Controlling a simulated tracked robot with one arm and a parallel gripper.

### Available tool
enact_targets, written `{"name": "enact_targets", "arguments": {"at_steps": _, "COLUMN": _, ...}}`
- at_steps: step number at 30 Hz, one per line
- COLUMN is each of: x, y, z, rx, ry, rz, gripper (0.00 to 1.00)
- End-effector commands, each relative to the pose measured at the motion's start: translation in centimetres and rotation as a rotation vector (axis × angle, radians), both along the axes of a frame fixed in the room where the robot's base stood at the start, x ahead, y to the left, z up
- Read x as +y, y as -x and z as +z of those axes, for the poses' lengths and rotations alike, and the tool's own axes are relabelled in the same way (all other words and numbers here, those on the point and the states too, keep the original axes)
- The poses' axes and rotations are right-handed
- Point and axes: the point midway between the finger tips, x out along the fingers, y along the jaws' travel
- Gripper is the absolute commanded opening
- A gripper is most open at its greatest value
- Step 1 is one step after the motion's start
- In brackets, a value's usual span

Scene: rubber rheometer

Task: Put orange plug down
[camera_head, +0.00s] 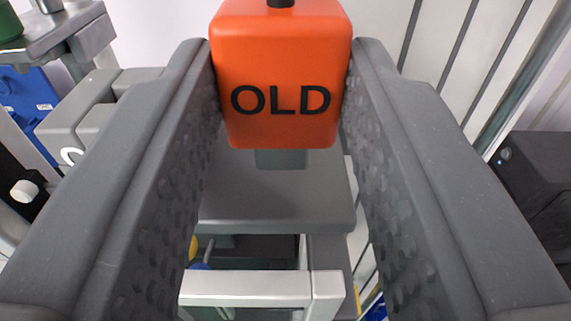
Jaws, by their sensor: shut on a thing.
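The orange plug (281,75) is a rounded orange block marked "OLD" in black, with a dark pin at its top edge. It sits at the top middle of the view, between the fingertips of my gripper (281,90). Both grey fingers touch its sides, so the gripper is shut on it. A grey block (280,158) shows just below the plug, partly hidden by it; I cannot tell whether the two touch. A grey flat surface (275,200) lies beneath.
A light metal frame bar (250,288) crosses below the grey surface. At left are a blue box (30,97), a grey shelf (55,38) with a green object (10,25), and grey housings (95,115). A dark box (540,180) stands at right, near a striped white wall (450,50).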

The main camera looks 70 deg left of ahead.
Motion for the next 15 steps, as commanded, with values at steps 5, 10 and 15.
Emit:
{"name": "enact_targets", "arguments": {"at_steps": 5, "x": -0.06, "y": 0.01, "z": -1.05, "rx": 0.001, "ry": -0.003, "rz": 0.0, "gripper": 0.07}}
{"name": "enact_targets", "arguments": {"at_steps": 10, "x": -0.06, "y": 0.02, "z": -1.32, "rx": -0.001, "ry": -0.002, "rz": -0.001, "gripper": 0.07}}
{"name": "enact_targets", "arguments": {"at_steps": 15, "x": -0.06, "y": 0.0, "z": -1.33, "rx": -0.001, "ry": -0.002, "rz": -0.002, "gripper": 0.07}}
